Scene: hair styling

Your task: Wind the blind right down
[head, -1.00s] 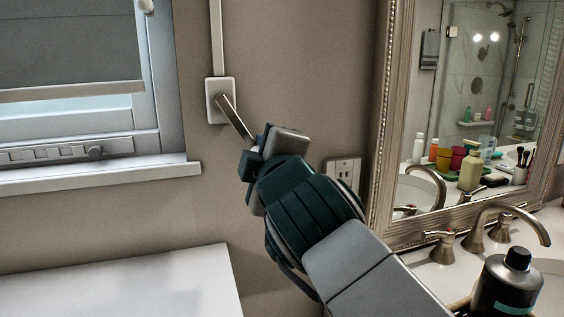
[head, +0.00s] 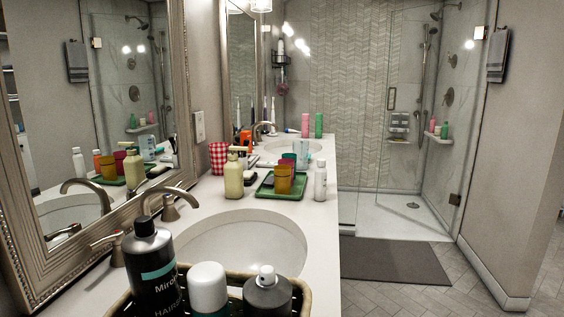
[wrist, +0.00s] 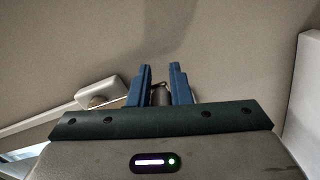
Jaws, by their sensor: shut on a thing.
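In the wrist view my gripper (wrist: 160,72) has its two blue fingers close together, with the grey metal grip of the blind's crank handle (wrist: 160,96) held between them. The white crank box (wrist: 100,90) sits on the beige wall just left of the fingers. A white strip runs from the box to the lower left. The crank's arm is mostly hidden behind the front of my gripper. The blind itself shows in neither view now, so its height cannot be told. The head view does not show my gripper.
The head view faces the vanity counter (head: 322,225) with a sink (head: 240,245), a basket of bottles (head: 297,296), a green tray (head: 282,187) and a framed mirror (head: 98,100). A glass shower (head: 375,110) stands beyond. Open tiled floor (head: 400,298) lies right of the counter.

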